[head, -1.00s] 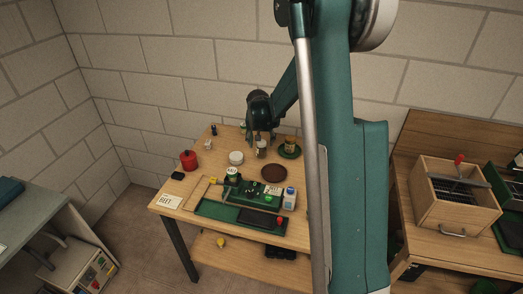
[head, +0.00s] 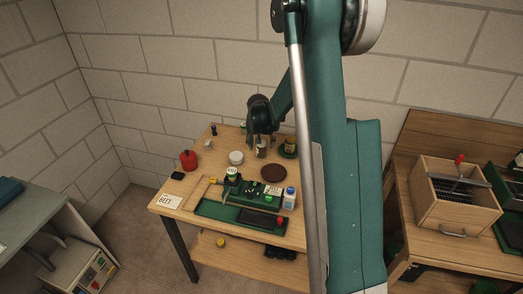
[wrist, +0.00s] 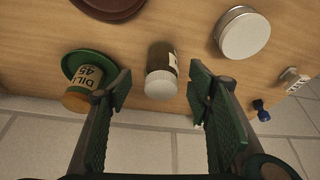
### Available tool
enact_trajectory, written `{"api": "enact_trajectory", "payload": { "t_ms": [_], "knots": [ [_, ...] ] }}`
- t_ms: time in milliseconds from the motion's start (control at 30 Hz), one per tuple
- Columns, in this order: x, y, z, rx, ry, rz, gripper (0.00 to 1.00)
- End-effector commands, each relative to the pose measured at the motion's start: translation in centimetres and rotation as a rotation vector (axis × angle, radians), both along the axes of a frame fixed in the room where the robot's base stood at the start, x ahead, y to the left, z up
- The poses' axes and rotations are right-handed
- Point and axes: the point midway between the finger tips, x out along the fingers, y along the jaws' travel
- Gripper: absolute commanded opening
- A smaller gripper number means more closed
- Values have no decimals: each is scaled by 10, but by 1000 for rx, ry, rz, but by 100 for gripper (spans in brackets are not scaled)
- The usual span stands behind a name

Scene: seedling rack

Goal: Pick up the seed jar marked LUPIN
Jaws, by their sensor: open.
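A dark jar with a white cap (wrist: 161,80) stands on the wooden table, between the fingers of my open gripper (wrist: 160,88) in the wrist view. Its pale label is mostly turned away, so I cannot read LUPIN on it. In the head view the same jar (head: 261,151) is just below my gripper (head: 262,140). A second jar, labelled DILL 45 (wrist: 88,78), is on a green saucer (wrist: 75,60) to the left, close outside the left finger. No jar shows a readable LUPIN label.
A white round tin (wrist: 243,34) stands to the right in the wrist view. A brown round dish (head: 274,174), a red canister (head: 188,160) and a green tray (head: 212,211) with several items share the table. A block wall (head: 160,90) is behind it.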

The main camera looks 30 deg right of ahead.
Motion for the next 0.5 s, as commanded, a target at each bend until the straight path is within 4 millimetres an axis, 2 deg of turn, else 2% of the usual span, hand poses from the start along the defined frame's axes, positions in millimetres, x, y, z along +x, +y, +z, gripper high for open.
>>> {"api": "enact_trajectory", "payload": {
  "t_ms": [233, 500],
  "knots": [
    [3, -1, -9, 0, 0, 0, 51],
    [11, -6, -34, 0, 0, 0, 51]
  ]
}}
